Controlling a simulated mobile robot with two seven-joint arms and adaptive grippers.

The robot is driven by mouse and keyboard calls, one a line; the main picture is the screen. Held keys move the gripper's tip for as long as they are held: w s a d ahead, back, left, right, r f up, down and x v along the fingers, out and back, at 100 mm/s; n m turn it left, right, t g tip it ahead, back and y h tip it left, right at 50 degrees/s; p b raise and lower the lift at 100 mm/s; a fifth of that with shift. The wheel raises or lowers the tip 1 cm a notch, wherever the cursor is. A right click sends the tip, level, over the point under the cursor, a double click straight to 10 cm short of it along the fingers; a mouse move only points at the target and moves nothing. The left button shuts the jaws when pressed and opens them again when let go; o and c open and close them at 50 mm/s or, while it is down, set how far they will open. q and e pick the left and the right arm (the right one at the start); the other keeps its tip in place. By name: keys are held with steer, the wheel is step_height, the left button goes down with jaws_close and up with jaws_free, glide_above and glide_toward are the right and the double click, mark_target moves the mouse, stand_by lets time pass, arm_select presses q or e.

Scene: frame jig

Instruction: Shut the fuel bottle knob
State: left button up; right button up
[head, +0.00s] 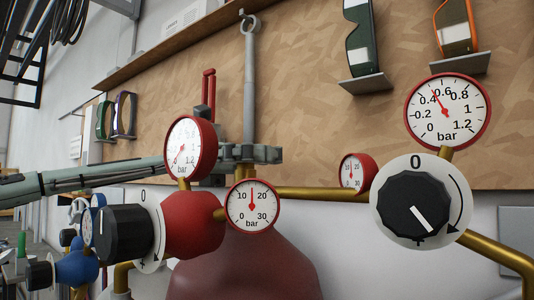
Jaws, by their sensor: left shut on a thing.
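A dark red bottle (245,275) stands at the bottom, with a red regulator (190,228) above it. A black knob (118,234) on a white dial faces left on this regulator; its setting is hard to read. A larger black knob (415,203) on a white dial is at the right; its white mark points down right, away from the 0 at the top. I cannot tell which knob the task means. My left gripper (265,154), partly hidden behind a gauge, appears shut on an upright grey spanner-like tool (249,85). It is apart from both knobs. My right gripper is not in view.
Red-rimmed gauges (447,110), (251,206) and (190,148) surround the knobs. Brass pipes (305,192) run between parts. A blue regulator (76,267) is at lower left. Safety glasses (363,45) rest on brackets on the brown board (310,100).

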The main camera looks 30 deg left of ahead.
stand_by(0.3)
arm_select(q)
steer(key=o, duration=1.4)
steer(key=shift+a, duration=0.15)
